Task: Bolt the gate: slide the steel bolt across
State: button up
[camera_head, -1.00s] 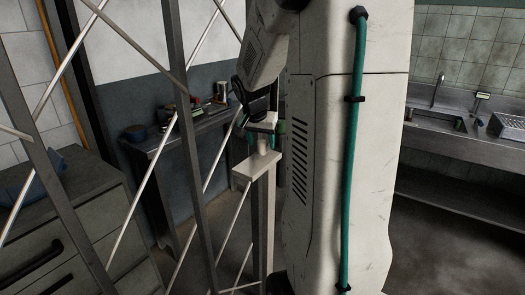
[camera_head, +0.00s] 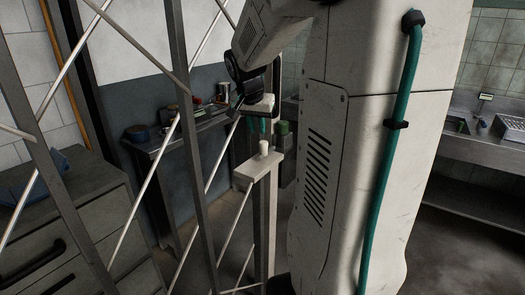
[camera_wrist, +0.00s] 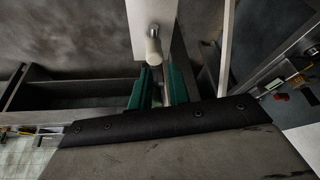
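A pale upright knob (camera_head: 264,147) stands on a flat light plate (camera_head: 257,166) on top of a post of the metal lattice gate (camera_head: 190,130). In the wrist view the knob (camera_wrist: 153,46) shows a small steel tip, on the pale plate (camera_wrist: 141,12). My gripper (camera_head: 257,126), with green fingers, is just above the knob and apart from it. In the wrist view my gripper (camera_wrist: 158,88) has its fingers apart and nothing between them. I cannot make out the bolt's rod or how far it is across.
A steel side table (camera_head: 160,145) with small items stands behind the gate. A drawer cabinet (camera_head: 75,235) is at left. A sink counter (camera_head: 470,150) is at right. Floor (camera_head: 425,265) is clear at lower right.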

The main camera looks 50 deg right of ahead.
aim_at(266, 148)
jog(key=a+n, duration=0.1)
jog(key=a, duration=0.1)
jog(key=a+r+n, duration=0.1)
jog(key=a, duration=0.1)
jog(key=a+r+n+t, duration=0.1)
jog(key=a, duration=0.1)
jog(key=shift+w+a+h, duration=0.2)
jog(key=shift+a+h, duration=0.05)
jog(key=shift+h, duration=0.15)
grip_shut()
jog(key=d+f+n, duration=0.1)
jog(key=f+n, duration=0.1)
jog(key=f, duration=0.1)
jog(key=f+n+h, duration=0.1)
jog(key=f+n, duration=0.2)
jog(key=d+f+n, duration=0.1)
jog(key=f+n, duration=0.1)
jog(key=f, duration=0.1)
jog(key=shift+w+d+f+t+h, duration=0.15)
jog(key=shift+w+d+t+h, duration=0.15)
jog(key=shift+w+d+t, duration=0.1)
jog(key=shift+s+d+r, duration=0.1)
jog(key=shift+s+d, duration=0.1)
jog(key=shift+d, duration=0.4)
jog(key=shift+s+d+r, duration=0.1)
jog(key=shift+s+d, duration=0.05)
jog(key=shift+d, duration=0.95)
